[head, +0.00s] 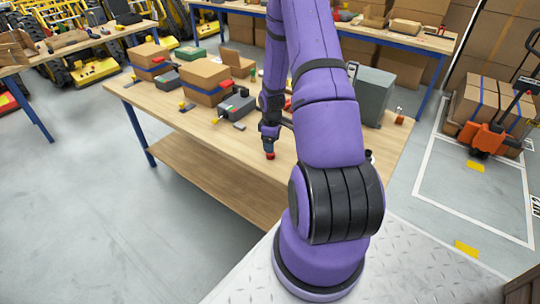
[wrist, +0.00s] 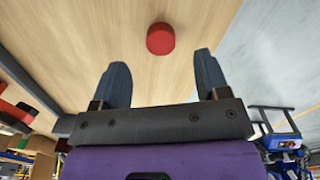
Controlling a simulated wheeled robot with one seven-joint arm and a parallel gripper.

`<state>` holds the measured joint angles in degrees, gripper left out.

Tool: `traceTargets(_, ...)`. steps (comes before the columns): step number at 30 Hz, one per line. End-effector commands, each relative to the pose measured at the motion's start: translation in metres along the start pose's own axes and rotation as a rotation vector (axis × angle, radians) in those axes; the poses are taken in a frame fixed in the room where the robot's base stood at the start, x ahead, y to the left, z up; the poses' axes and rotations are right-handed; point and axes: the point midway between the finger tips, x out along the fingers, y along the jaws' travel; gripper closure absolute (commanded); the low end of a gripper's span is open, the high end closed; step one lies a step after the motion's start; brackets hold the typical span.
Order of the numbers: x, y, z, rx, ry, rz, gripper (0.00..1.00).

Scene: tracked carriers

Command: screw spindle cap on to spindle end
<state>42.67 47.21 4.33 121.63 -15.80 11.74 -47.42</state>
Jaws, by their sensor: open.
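A short round red piece (head: 271,156), which looks like the spindle cap, sits on the wooden table (head: 215,150) near its front edge. In the wrist view the red cap (wrist: 160,38) lies beyond my fingertips, roughly centred between them and apart from both. My gripper (head: 269,145) points down just above the cap. In the wrist view my gripper (wrist: 161,62) is open, with nothing between its two dark fingers. I cannot pick out the spindle end; my arm covers part of the table.
Grey devices (head: 236,106) and cardboard boxes (head: 206,82) stand on the table left of my gripper. A large grey box (head: 373,95) stands at the back right. A small orange-brown piece (head: 400,117) is near the right edge. The table's front left is clear.

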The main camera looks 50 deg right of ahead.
Motion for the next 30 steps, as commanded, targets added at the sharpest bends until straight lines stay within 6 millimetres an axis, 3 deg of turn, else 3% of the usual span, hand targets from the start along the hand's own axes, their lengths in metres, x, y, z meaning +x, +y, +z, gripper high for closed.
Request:
traceTargets(5,0.010,0.000,-0.001,0.000,0.000,0.000,0.31)
traceTargets(15,0.051,0.000,-0.005,0.000,0.000,0.000,0.31)
traceTargets(24,0.055,0.000,-0.005,0.001,0.001,0.001,0.31)
traceTargets(25,0.055,0.000,-0.005,0.001,0.001,0.001,0.34)
traceTargets(30,0.055,0.000,-0.005,0.001,0.001,0.001,0.73)
